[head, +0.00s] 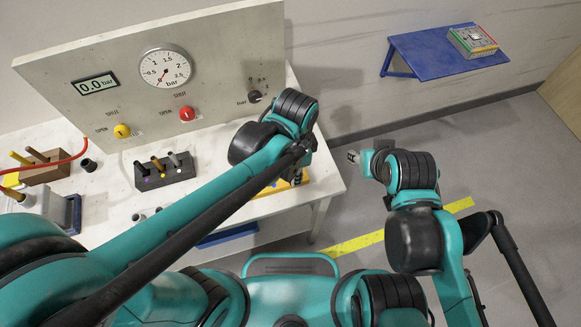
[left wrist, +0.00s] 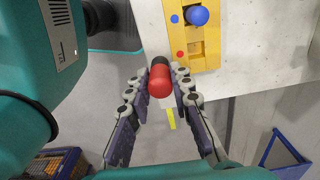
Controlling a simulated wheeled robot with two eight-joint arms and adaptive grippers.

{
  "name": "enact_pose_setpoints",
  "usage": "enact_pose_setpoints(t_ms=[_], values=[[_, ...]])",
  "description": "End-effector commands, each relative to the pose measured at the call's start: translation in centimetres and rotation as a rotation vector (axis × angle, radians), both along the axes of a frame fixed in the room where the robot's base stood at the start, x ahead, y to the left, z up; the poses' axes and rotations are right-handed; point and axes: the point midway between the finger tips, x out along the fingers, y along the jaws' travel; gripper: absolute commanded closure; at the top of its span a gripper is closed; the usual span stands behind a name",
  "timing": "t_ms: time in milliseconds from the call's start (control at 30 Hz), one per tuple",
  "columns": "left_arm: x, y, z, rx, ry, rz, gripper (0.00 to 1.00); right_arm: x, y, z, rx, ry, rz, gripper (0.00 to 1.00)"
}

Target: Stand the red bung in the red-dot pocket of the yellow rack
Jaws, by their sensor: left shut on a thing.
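The red bung (left wrist: 159,84), with a black end, is between the fingertips of my left gripper (left wrist: 160,88), which is shut on it. The yellow rack (left wrist: 206,34) lies on the white table just beyond and right of the bung in the left wrist view. A blue bung (left wrist: 197,15) stands beside the rack's blue dot. The red dot (left wrist: 180,54) is nearer the bung, which appears apart from the rack. In the head view my left arm mostly covers the rack (head: 291,186) and hides the bung. My right gripper (head: 353,156) shows only a small tip, off the table.
A panel with a gauge (head: 166,67) and knobs stands at the table's back. A dark block (head: 163,172) with several pegs stands left of my left arm. The table's right edge (head: 329,150) is close to the rack. A blue wall shelf (head: 430,55) holds a box.

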Motion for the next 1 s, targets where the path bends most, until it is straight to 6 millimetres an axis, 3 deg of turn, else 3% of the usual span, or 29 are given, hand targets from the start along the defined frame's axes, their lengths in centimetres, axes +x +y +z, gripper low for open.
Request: enact_pose_setpoints(t_ms=[133, 333, 467, 733, 1000], values=[[3.6, 0.5, -2.5, 0.000, 0.000, 0.005, 1.00, 0.0, 0.0, -1.7, 0.000, 0.000, 0.000, 0.60], [6.3, 0.8, -4.0, 0.000, 0.000, 0.003, 1.00, 0.0, 0.0, -2.5, 0.000, 0.000, 0.000, 0.60], [6.7, 0.8, -4.4, 0.000, 0.000, 0.002, 1.00, 0.0, 0.0, -2.7, 0.000, 0.000, 0.000, 0.60], [6.7, 0.8, -8.1, 0.000, 0.000, 0.002, 1.00, 0.0, 0.0, -4.5, 0.000, 0.000, 0.000, 0.60], [6.7, 0.8, -8.1, 0.000, 0.000, 0.003, 1.00, 0.0, 0.0, -4.4, 0.000, 0.000, 0.000, 0.60]])
